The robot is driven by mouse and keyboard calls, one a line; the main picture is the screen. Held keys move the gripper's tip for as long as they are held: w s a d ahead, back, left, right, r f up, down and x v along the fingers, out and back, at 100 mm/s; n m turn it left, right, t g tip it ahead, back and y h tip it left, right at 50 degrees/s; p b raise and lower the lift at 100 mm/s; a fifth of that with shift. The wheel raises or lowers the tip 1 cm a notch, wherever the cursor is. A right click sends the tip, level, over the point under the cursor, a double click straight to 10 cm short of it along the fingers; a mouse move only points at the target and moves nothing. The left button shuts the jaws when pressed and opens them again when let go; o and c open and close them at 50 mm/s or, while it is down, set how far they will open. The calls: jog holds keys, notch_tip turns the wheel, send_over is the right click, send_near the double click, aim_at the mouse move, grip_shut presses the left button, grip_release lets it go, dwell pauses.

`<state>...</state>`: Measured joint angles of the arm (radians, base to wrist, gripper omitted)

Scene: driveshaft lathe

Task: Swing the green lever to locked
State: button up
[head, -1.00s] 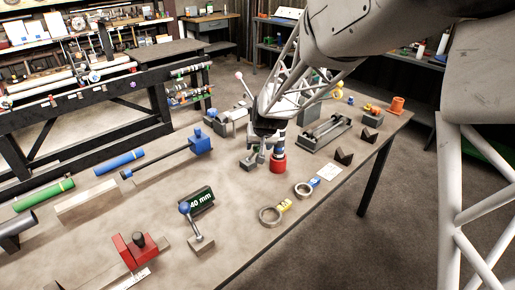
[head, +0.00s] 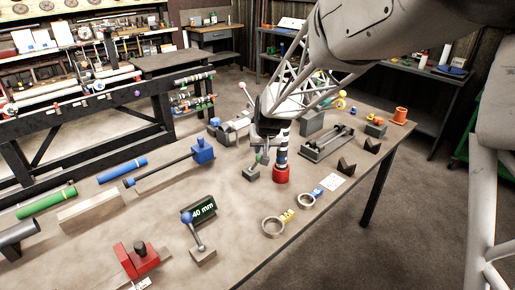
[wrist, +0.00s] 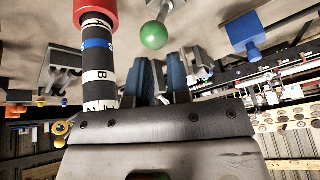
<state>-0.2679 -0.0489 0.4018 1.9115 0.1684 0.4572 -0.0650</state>
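The green lever shows in the wrist view as a green ball knob (wrist: 153,35) on a grey arm running up to its mount at the top edge. In the head view its small grey base (head: 251,174) stands on the bench, with the lever partly hidden by my gripper.
A black-and-white banded post (wrist: 98,70) with a red base (head: 281,174) stands close beside my fingers. A blue-knobbed lever (head: 193,228) and a 40 mm sign (head: 203,210) are nearer the camera.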

jog(key=w+a+r+n+g, duration=0.1)
jog(key=a, duration=0.1)
jog(key=w+a+r+n+g+h, duration=0.1)
jog(key=w+r+n, duration=0.1)
jog(key=shift+a+r, duration=0.2)
jog(key=shift+a, duration=0.15)
grip_shut()
jog(key=w+a+r+n+g+h, duration=0.2)
jog(key=w+a+r+n+g, duration=0.1)
jog(key=r, duration=0.3)
jog(key=shift+a+r+n+h, duration=0.15)
jog(key=shift+a+n+h, duration=0.05)
jog(key=shift+n+h, duration=0.2)
jog(key=shift+f, duration=0.2)
jog(key=s+d+f, duration=0.1)
jog(key=d+f, duration=0.1)
jog(key=f, duration=0.4)
jog(key=s+d+f, duration=0.1)
jog(key=d+f, duration=0.1)
jog(key=f, duration=0.3)
jog(key=shift+s+d+f, duration=0.15)
jog(key=shift+s+f, duration=0.15)
jog(key=shift+f, duration=0.05)
